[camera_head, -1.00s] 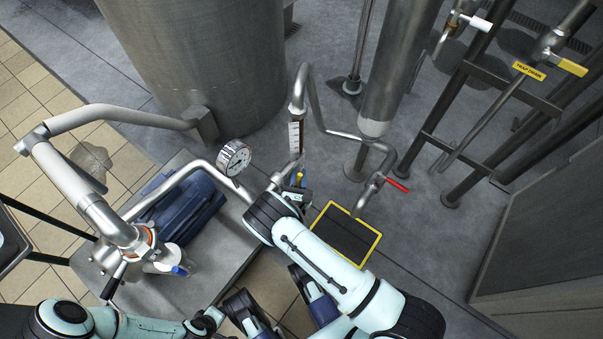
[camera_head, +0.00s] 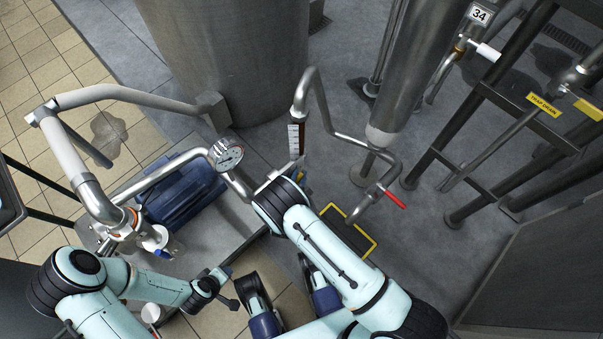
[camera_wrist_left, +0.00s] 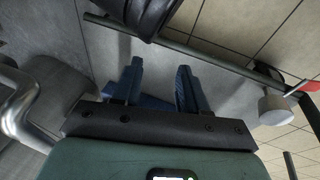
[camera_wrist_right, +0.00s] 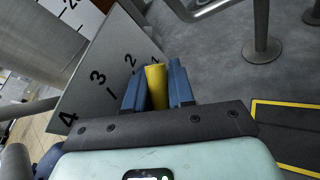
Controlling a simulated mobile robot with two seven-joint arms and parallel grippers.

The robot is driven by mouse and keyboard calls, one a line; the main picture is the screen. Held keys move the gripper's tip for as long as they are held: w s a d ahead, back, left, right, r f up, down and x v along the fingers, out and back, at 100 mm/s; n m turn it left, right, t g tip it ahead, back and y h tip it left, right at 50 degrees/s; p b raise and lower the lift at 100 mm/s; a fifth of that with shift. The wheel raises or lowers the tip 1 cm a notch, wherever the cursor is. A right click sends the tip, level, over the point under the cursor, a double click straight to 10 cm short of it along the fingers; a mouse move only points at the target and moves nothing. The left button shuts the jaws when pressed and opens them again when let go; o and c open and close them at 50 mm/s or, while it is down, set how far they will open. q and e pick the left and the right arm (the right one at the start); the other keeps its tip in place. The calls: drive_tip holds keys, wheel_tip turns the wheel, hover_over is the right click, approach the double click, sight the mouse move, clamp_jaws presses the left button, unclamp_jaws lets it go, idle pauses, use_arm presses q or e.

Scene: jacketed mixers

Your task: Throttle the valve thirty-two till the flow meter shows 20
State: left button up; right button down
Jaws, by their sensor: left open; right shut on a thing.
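My right gripper (camera_wrist_right: 157,82) is shut on a yellow lever handle (camera_wrist_right: 156,85), close beside a white plate (camera_wrist_right: 108,80) numbered 4, 3, 2, 1. No tag reading thirty-two is legible, and the valve body is hidden. In the head view my right arm covers most of that gripper, below the flow meter (camera_head: 296,138), an upright tube with a white scale. The flow meter's reading is too small to make out. My left gripper (camera_wrist_left: 158,85) is open and empty, low over the floor, with nothing between its fingers.
A round dial gauge (camera_head: 226,153) sits on the pipe left of the flow meter. A red-handled valve (camera_head: 395,200) is right of my right arm. Tag 34 (camera_head: 480,15) marks a white-handled valve. A blue motor (camera_head: 182,195) and a steel tank (camera_head: 225,60) stand left and behind.

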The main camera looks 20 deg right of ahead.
drive_tip(key=shift+d+f+y, duration=0.1)
drive_tip(key=shift+y, duration=0.2)
drive_tip(key=shift+f+m+g+y+p, duration=0.3)
drive_tip(key=shift+g+p, duration=0.1)
drive_tip(key=shift+g, duration=0.1)
use_arm(q)
drive_tip(key=shift+s+d+r, duration=0.5)
drive_tip(key=shift+s+r, duration=0.2)
drive_tip(key=shift+s, duration=0.05)
use_arm(e)
drive_tip(key=shift+w+d+f+y, duration=0.1)
drive_tip(key=shift+f+y, duration=0.2)
drive_tip(key=c, duration=1.1)
unclamp_jaws()
drive_tip(key=shift+o, duration=0.2)
drive_tip(key=shift+r, duration=0.1)
